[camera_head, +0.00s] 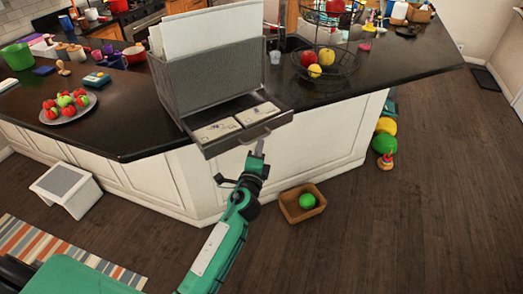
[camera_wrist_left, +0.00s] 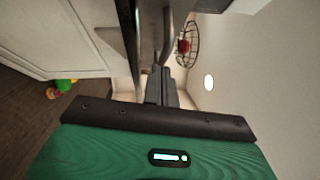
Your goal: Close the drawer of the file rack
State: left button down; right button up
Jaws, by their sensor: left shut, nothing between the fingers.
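The grey mesh file rack (camera_head: 205,78) stands on the dark countertop, with white folders upright in it. Its drawer (camera_head: 276,123) is pulled out at the bottom, toward me and over the counter edge. Two pale packets (camera_head: 217,131) lie in the drawer. My left gripper (camera_head: 259,147) is shut and empty, just in front of the drawer's front near its handle. Whether it touches the drawer, I cannot tell. In the left wrist view the shut fingers (camera_wrist_left: 161,85) point at the drawer's grey edge (camera_wrist_left: 150,25). My right gripper is not in view.
A wire fruit basket (camera_head: 325,66) stands right of the rack. A plate of red and green fruit (camera_head: 67,106) is at the left. On the floor are a brown box (camera_head: 302,203) with a green ball and a white stool (camera_head: 66,190).

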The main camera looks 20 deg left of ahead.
aim_at(230, 119)
pick_arm(q)
jog(key=w+a, duration=0.3)
jog(key=a, duration=0.1)
jog(key=w+a+b, duration=0.1)
jog(key=w+a, duration=0.3)
jog(key=a, duration=0.1)
jog(key=w+a+b, duration=0.1)
jog(key=w+a, duration=0.2)
jog(key=a, duration=0.1)
jog(key=shift+w+a, duration=0.2)
jog(key=shift+a, duration=0.2)
jog(key=shift+w+a, duration=0.1)
jog(key=shift+a, duration=0.05)
jog(key=shift+r, duration=0.25)
jog(key=shift+a+r, duration=0.1)
